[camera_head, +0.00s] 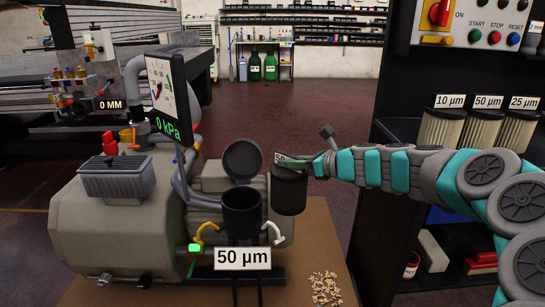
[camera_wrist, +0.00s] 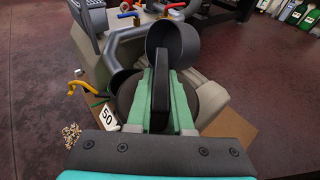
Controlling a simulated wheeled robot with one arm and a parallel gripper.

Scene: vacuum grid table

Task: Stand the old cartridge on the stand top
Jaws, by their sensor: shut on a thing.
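The old cartridge (camera_head: 289,193), a dark grey ribbed cylinder, hangs upright from my gripper (camera_head: 312,164), to the right of the open black filter housing (camera_head: 242,210). In the wrist view my gripper's green fingers (camera_wrist: 160,95) are shut on the black tab on the cartridge's top; the cartridge's dark round top (camera_wrist: 128,98) shows partly beneath them. The dark stand (camera_head: 395,130) at the right bears pale cartridges marked 10 µm (camera_head: 441,128), 50 µm (camera_head: 483,130) and 25 µm (camera_head: 518,130) on its top. My arm hides part of the stand.
The housing's round lid (camera_head: 242,160) is swung up; it also shows in the wrist view (camera_wrist: 172,45). A grey pump and tank (camera_head: 100,225) stand at the left under a gauge (camera_head: 170,95). A control panel (camera_head: 480,25) overhangs the stand. Chips (camera_head: 325,288) lie on the brown mat.

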